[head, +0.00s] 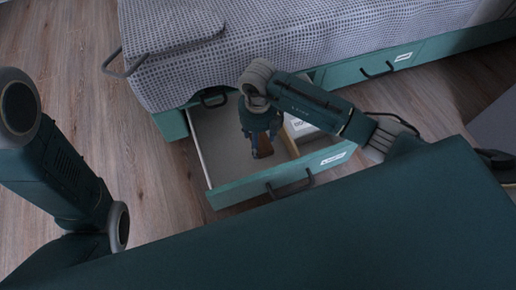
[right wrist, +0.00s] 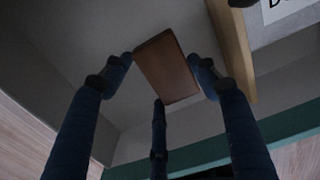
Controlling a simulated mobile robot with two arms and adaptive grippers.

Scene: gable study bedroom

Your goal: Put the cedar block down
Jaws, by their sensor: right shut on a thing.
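The cedar block (right wrist: 167,68) is a reddish-brown rectangular piece between the dark fingers of my right gripper (head: 260,138). The gripper is shut on it. In the head view the block (head: 263,149) shows below the fingers, inside the open teal under-bed drawer (head: 238,191). It is over the pale bare floor of the left compartment; I cannot tell whether it touches that floor. My left arm stands at the left edge of the head view, and its gripper is not in view.
A wooden divider (head: 289,142) runs along the drawer to the right of the block. A white labelled thing (head: 298,125) lies beyond it, partly hidden by my right arm. The bed with a grey patterned cover (head: 230,60) overhangs the drawer's back. Wood floor (head: 120,150) is clear at left.

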